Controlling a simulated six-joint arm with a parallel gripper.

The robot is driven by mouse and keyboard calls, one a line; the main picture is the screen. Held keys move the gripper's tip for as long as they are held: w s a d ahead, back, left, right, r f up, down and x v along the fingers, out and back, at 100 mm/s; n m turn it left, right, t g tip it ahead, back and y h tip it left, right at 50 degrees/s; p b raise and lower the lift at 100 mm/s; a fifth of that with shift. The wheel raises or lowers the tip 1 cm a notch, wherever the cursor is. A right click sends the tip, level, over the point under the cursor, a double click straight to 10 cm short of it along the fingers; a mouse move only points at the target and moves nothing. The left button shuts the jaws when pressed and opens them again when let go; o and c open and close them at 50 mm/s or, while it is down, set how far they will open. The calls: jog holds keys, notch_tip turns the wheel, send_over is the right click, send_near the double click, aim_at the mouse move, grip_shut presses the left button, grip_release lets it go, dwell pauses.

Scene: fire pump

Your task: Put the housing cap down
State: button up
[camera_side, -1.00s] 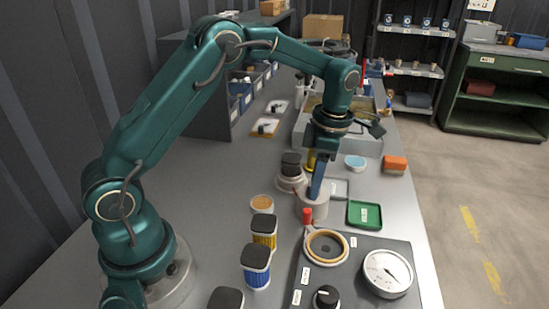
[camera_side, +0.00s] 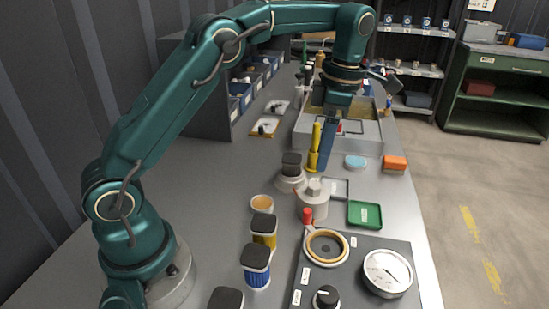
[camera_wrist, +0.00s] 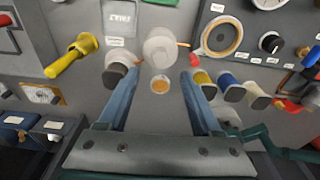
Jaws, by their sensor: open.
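The housing cap (camera_side: 314,187), pale grey with a small raised knob, sits on top of a grey cylindrical housing (camera_side: 312,209) on the bench. In the wrist view the cap (camera_wrist: 160,47) shows as a pale round disc ahead of the fingertips. My gripper (camera_side: 327,146) is raised above and behind the cap, apart from it. In the wrist view my gripper (camera_wrist: 158,80) has its two blue fingers spread wide, with nothing held between them. Whether the cap is fully seated cannot be told.
A black-topped grey part (camera_side: 291,172) and a yellow-handled tool (camera_side: 314,150) stand close by. A small tan-filled cup (camera_side: 262,203), a green tray (camera_side: 364,214) and a gauge panel (camera_side: 350,255) lie nearer the camera.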

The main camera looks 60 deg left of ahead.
jog(key=s+r+m+t, duration=0.2)
jog(key=s+r+m, duration=0.2)
jog(key=r+m, duration=0.5)
jog(key=s+d+f+m+t, duration=0.2)
jog(key=s+f+m+t, duration=0.2)
jog(key=s+m, duration=1)
notch_tip(320, 180, down, 3)
jog(key=m, duration=0.4)
jog(key=shift+s+d+h, duration=0.15)
jog(key=shift+d+h, duration=0.05)
jog(key=shift+h, duration=0.2)
